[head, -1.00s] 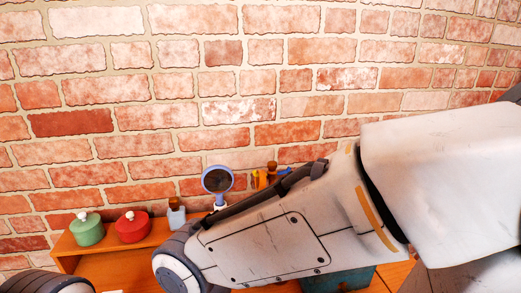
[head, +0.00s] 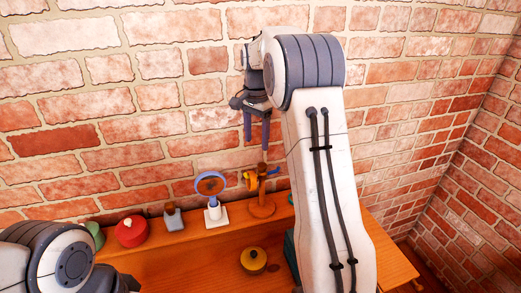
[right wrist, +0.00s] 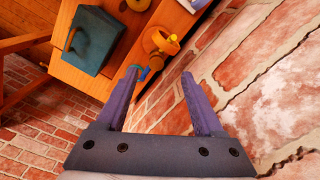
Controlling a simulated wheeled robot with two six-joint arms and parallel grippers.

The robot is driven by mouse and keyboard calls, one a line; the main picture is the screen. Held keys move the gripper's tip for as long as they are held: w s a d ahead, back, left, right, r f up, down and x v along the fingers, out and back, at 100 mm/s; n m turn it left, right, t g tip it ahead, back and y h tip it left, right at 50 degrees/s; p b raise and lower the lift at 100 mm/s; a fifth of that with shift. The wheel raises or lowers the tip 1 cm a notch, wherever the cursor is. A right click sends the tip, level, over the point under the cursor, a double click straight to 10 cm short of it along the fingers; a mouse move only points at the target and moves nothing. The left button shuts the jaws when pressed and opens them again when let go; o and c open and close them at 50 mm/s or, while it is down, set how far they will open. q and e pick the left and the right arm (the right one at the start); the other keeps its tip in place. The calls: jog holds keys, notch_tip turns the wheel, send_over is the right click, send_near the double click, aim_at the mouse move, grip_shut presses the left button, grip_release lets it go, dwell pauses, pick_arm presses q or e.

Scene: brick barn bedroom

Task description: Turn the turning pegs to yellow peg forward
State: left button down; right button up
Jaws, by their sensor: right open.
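The turning pegs (head: 262,192) are a brown wooden post on a round base, standing at the back of the wooden table (head: 205,255). A yellow peg (head: 250,180) sticks out to the left and a blue one (head: 274,171) to the right. In the right wrist view, a yellow-orange part (right wrist: 168,42) and a blue-green part (right wrist: 148,74) of the stand show beyond the fingers. My right gripper (head: 257,135) is open and empty, pointing down above the stand and apart from it; it also shows in the right wrist view (right wrist: 160,76). My left gripper is out of view.
A round blue mirror (head: 211,184) on a white base stands left of the pegs. A yellow lidded pot (head: 253,260) stands in front. A brick wall is close behind.

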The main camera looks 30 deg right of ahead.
aim_at(262, 164)
jog(key=shift+m, duration=0.5)
jog(key=f, duration=0.3)
jog(key=d+f+p, duration=0.1)
jog(key=f, duration=0.2)
jog(key=d+f+p, duration=0.1)
jog(key=f, duration=0.3)
jog(key=shift+w+f, duration=0.1)
grip_shut()
